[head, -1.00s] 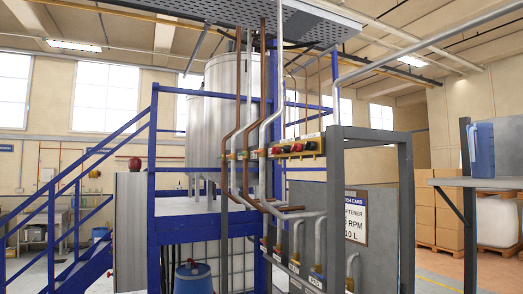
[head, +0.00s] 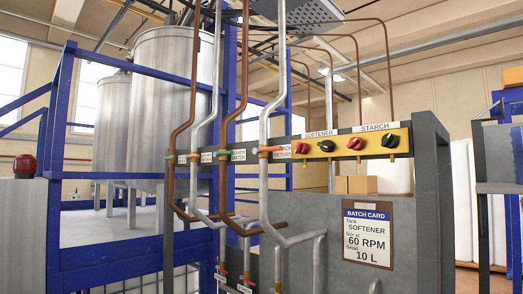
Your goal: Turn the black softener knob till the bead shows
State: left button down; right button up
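The black softener knob (head: 326,146) is on a yellow panel (head: 340,152) under a white SOFTENER label (head: 319,134). A red knob (head: 301,148) sits to its left under the same label. To the right, under the STARCH label (head: 375,127), are another red knob (head: 355,143) and another black knob (head: 390,141). I cannot make out a bead in the head view. Neither of my grippers is in view.
A batch card (head: 367,235) below the panel reads SOFTENER, 60 RPM, 10 L. Brown and grey pipes (head: 236,115) run down left of the panel. Steel tanks (head: 160,100) stand behind blue rails (head: 60,125). A grey post (head: 433,200) stands right of the panel.

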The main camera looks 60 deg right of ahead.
aim_at(327, 146)
jog(key=i, duration=1.35)
jog(key=z, duration=3.9)
